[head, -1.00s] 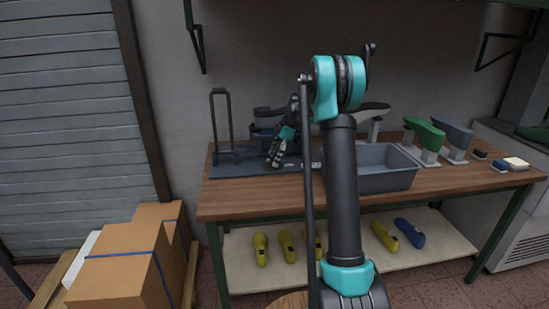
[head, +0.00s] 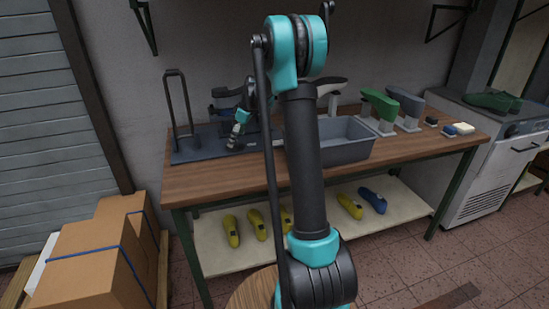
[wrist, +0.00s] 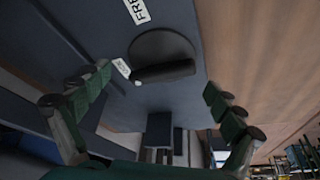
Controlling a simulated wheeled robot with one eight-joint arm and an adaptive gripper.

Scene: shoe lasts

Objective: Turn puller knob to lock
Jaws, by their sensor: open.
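The puller knob (wrist: 163,57) shows in the wrist view as a dark round disc with a raised black bar across it, on a dark blue plate (wrist: 108,35). A small white dot sits by the bar's left end, near a white label (wrist: 122,68). Another label (wrist: 137,10), partly cut off, reads "FRE". My gripper (wrist: 157,82) is open, with one green-padded finger at each side of the knob in the picture, touching nothing visible. In the head view my gripper (head: 236,137) is over the device's base plate (head: 188,152); the knob cannot be made out there.
A black upright frame (head: 180,98) stands at the plate's left. A grey bin (head: 345,142) sits to its right on the wooden bench (head: 420,147). Green (head: 378,104) and blue-grey (head: 406,101) shoe lasts stand beyond. Cardboard boxes (head: 95,255) stand on the floor at left.

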